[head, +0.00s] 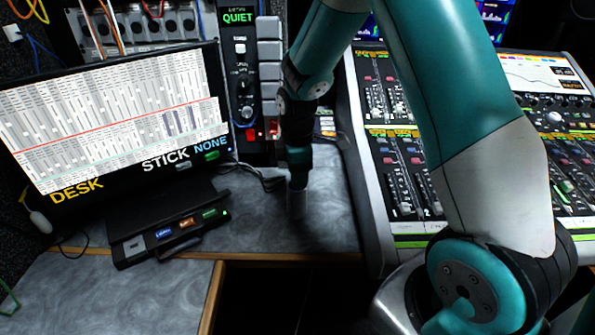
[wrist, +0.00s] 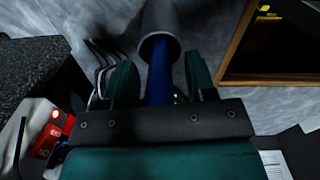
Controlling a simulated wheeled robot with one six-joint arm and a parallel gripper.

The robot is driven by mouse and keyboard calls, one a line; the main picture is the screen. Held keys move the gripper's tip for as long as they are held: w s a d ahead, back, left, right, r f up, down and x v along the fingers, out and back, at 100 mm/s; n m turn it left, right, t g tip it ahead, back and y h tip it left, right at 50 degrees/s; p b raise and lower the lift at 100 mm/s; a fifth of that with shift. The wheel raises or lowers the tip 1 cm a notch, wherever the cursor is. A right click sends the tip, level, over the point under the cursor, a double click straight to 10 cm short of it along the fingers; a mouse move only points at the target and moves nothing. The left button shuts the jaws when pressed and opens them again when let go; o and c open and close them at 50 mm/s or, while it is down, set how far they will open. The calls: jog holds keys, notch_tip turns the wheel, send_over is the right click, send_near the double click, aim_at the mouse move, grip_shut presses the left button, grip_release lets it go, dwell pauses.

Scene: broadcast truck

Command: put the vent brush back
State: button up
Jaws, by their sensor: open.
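My gripper (head: 298,178) points down over the grey desk in the head view. In the wrist view its two teal fingers (wrist: 160,82) stand apart, one on each side of a blue stem (wrist: 159,84), which I take to be the vent brush's handle. A gap shows on the right of the stem; contact on the left is hard to tell. The stem's far end runs into the mouth of a grey cup (wrist: 158,46). The brush's head is not visible.
A monitor (head: 110,110) and a small button box (head: 170,236) stand left of the cup. A panel with knobs (head: 243,80) rises behind, and a fader console (head: 400,160) is close on the right. The wood-edged desk front (head: 290,257) borders a dark opening.

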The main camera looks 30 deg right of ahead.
notch_tip(320, 180, up, 11)
jog(key=shift+a+r+p, duration=0.1)
jog(key=shift+r+p, duration=0.1)
jog(key=shift+p, duration=0.25)
jog(key=s+a+r+m+y, duration=0.2)
jog(key=s+a, duration=0.6)
jog(key=s, duration=0.4)
jog(key=s+a+r+m+y, duration=0.2)
jog(key=s+a+r+m, duration=0.2)
jog(key=s+a, duration=0.5)
jog(key=s+r, duration=0.2)
jog(key=shift+s+a, duration=0.25)
jog(key=shift+s, duration=0.1)
